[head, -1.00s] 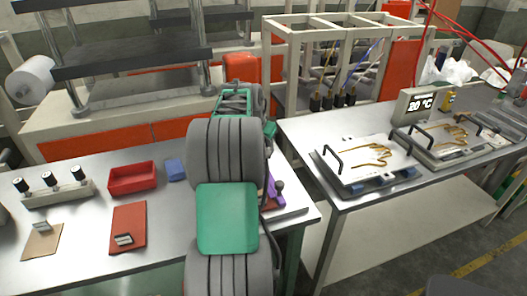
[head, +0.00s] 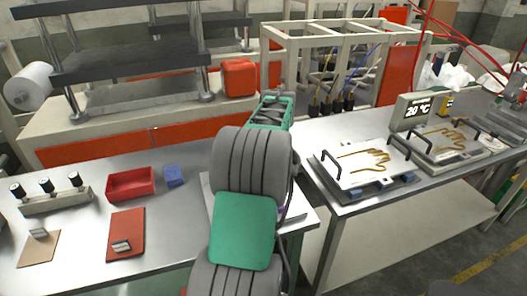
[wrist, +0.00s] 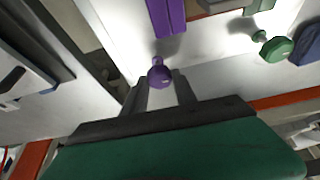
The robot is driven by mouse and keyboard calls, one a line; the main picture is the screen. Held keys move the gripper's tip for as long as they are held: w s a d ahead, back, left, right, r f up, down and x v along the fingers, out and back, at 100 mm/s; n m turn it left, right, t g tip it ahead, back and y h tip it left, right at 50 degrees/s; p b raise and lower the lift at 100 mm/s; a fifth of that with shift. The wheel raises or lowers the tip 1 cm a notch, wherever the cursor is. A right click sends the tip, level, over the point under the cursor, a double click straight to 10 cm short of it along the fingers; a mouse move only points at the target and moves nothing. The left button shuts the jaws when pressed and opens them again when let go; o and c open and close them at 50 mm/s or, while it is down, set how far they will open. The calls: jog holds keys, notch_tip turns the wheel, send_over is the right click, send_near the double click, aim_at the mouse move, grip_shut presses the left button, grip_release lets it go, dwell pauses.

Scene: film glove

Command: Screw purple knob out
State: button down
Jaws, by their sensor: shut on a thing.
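The purple knob (wrist: 159,77) is in the middle of the wrist view, between the two grey fingertips of my gripper (wrist: 160,84), which is shut on it. A purple block (wrist: 166,16) lies just beyond, at the top of the wrist view. A strip of pale surface shows between the knob and the block, so they look apart there. In the head view my own arm hides the gripper and the knob; only a small purple patch shows at the arm's right side.
In the head view, a red bin (head: 131,183), a blue block (head: 174,176) and a red mat (head: 126,235) lie left of my arm. A second table (head: 345,205) with hand-shaped plates stands right.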

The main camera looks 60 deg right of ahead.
jog(key=shift+f+n, duration=0.1)
jog(key=shift+n, duration=0.2)
jog(key=c, duration=1)
grip_release()
jog(key=v, duration=0.8)
jog(key=shift+d, duration=0.1)
